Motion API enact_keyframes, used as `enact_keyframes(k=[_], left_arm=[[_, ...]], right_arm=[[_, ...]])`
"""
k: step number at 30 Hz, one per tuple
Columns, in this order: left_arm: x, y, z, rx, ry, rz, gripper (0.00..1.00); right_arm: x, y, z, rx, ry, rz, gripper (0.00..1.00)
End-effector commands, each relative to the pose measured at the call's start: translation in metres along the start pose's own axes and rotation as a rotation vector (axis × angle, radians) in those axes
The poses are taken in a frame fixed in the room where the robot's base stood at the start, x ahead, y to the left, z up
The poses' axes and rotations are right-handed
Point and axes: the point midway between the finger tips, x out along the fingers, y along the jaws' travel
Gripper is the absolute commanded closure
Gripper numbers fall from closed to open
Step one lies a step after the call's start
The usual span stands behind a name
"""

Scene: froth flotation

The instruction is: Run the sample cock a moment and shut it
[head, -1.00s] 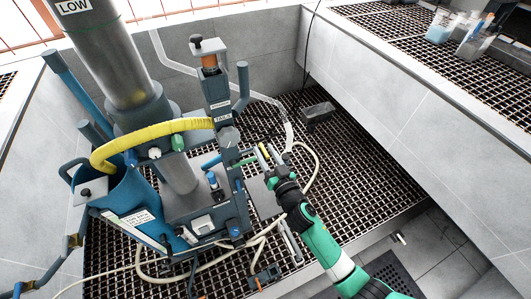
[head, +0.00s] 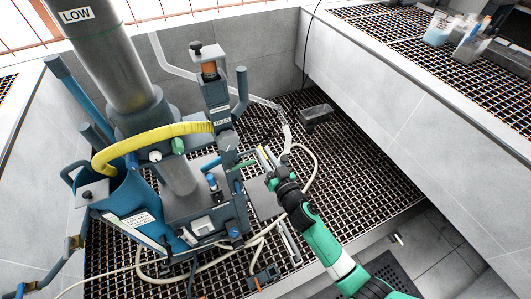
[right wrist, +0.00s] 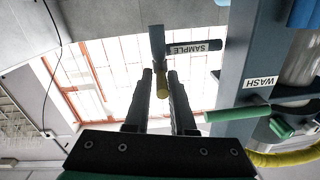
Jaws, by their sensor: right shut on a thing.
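The sample cock shows in the right wrist view as a blue-grey pipe with a SAMPLE label (right wrist: 189,48) and a yellow handle (right wrist: 162,84) at its end. My right gripper (head: 271,178) is beside the front right of the flotation machine (head: 182,205). In the right wrist view its two black fingers (right wrist: 162,80) stand on either side of the yellow handle, shut on it. Whether the cock is running cannot be told; no flow is visible. My left gripper is out of view.
A green handle (right wrist: 237,113) under the WASH label is close right of my right gripper in the wrist view. A yellow hose (head: 150,137) arches over the machine. A dark block (head: 317,113) lies on the grating behind. Pale tubing loops over the grating.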

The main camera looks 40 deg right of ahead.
Motion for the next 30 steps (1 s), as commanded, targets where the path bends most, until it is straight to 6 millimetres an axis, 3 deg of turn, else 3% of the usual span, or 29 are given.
enact_keyframes(k=[8,15,21,30], left_arm=[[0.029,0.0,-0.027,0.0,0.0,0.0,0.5],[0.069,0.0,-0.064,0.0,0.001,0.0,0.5],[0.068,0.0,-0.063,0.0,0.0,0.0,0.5],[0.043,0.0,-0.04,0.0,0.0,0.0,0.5]], right_arm=[[0.0,0.003,-0.004,0.001,-0.029,-0.072,1.0],[0.002,0.011,-0.012,0.0,-0.044,-0.218,1.0],[0.003,0.018,-0.004,0.003,-0.067,-0.371,1.0],[0.007,0.023,0.0,0.003,-0.108,-0.599,1.0]])
